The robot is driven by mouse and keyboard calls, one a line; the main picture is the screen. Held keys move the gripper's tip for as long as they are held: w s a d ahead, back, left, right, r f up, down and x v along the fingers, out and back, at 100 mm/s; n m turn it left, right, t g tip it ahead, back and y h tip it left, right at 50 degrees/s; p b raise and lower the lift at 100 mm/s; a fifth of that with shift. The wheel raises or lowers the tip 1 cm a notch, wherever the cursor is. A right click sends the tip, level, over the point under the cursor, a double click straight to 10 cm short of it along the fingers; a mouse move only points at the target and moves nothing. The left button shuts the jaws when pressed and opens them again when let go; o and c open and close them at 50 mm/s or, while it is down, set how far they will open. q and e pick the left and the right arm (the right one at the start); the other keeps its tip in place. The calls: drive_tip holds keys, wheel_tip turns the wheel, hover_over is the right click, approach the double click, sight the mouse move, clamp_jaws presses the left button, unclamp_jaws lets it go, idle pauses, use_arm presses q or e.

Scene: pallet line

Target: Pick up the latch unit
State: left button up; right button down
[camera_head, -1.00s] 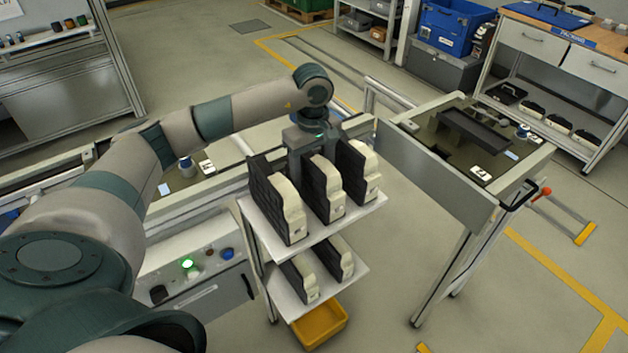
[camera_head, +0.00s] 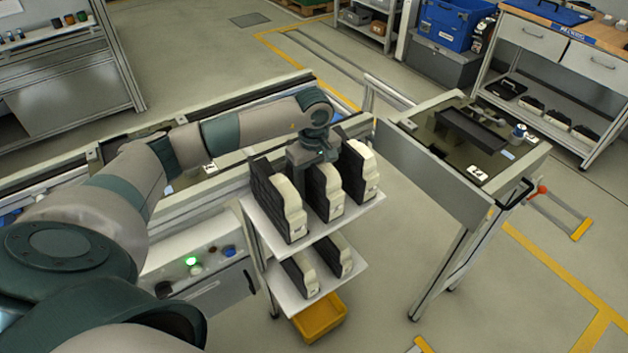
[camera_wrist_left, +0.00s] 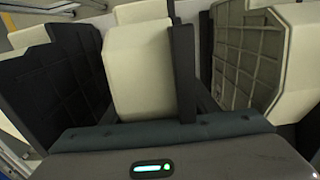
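Three black-and-cream latch units stand upright in a row on the top shelf of a white cart: a left one (camera_head: 277,200), a middle one (camera_head: 327,190) and a right one (camera_head: 358,172). My left gripper (camera_head: 313,162) points down at the middle unit and appears open, its fingers low near the unit's upper part. In the left wrist view, the middle unit's cream body (camera_wrist_left: 140,65) is in front of the palm, with a dark finger (camera_wrist_left: 185,70) close on its right. The other finger is not clear, and contact cannot be told. My right gripper is out of view.
The cart's lower shelf (camera_head: 290,303) holds more units, above a yellow bin (camera_head: 320,318). A conveyor (camera_head: 230,160) runs behind the cart. A table with a dark fixture (camera_head: 470,130) stands to the right. Neighbouring units leave little side room around the gripper.

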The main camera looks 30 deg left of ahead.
use_arm(q)
drive_tip(key=c, duration=1)
drive_tip(key=shift+o, duration=0.2)
drive_tip(key=shift+r, duration=0.15)
drive_tip(key=shift+w+r+b, duration=0.1)
drive_tip(key=shift+r+b, duration=0.3)
drive_tip(key=shift+r, duration=0.2)
wheel_tip(320, 180, up, 7)
drive_tip(key=b, duration=0.2)
drive_tip(key=shift+r+b, duration=0.2)
drive_tip(key=shift+b, duration=0.2)
drive_tip(key=shift+r, duration=0.6)
